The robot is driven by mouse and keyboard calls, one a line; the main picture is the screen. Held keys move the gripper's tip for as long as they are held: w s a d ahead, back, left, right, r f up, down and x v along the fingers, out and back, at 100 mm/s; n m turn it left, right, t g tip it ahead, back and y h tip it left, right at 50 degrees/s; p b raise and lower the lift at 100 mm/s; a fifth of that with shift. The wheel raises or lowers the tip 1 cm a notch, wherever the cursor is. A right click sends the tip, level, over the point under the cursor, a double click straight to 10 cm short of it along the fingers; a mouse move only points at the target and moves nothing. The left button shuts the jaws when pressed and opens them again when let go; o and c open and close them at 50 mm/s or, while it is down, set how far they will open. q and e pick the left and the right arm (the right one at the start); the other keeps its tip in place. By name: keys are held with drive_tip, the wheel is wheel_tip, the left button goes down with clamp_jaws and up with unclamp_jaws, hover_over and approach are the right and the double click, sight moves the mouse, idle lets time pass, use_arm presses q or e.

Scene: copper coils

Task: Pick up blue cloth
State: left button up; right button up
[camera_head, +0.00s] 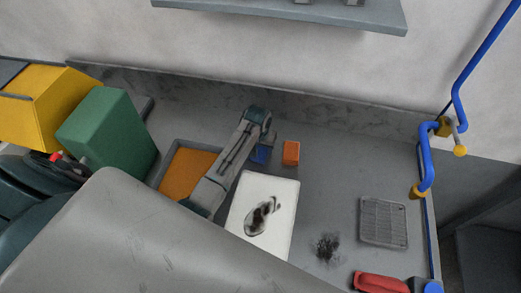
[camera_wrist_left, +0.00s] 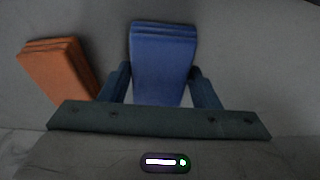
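The blue cloth (camera_head: 261,154) is a small folded stack on the grey counter, partly hidden behind my left arm in the head view. In the left wrist view the blue cloth (camera_wrist_left: 162,60) lies straight ahead, between the fingers. My left gripper (camera_head: 266,143) is low over the cloth. In the left wrist view its fingers (camera_wrist_left: 161,78) are wide apart, one at each side of the cloth's near part. Whether they touch the cloth cannot be told. My right gripper is not in view.
An orange folded cloth (camera_head: 291,153) lies just right of the blue one. A white board (camera_head: 284,190) with a dark stain lies in front. An orange-bottomed tray (camera_head: 165,184) is left of my arm. A grey grate (camera_head: 383,222), dark debris (camera_head: 327,248) and blue pipe (camera_head: 425,165) are right.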

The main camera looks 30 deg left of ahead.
sight(261, 149)
use_arm(q)
drive_tip(key=shift+c, duration=1.4)
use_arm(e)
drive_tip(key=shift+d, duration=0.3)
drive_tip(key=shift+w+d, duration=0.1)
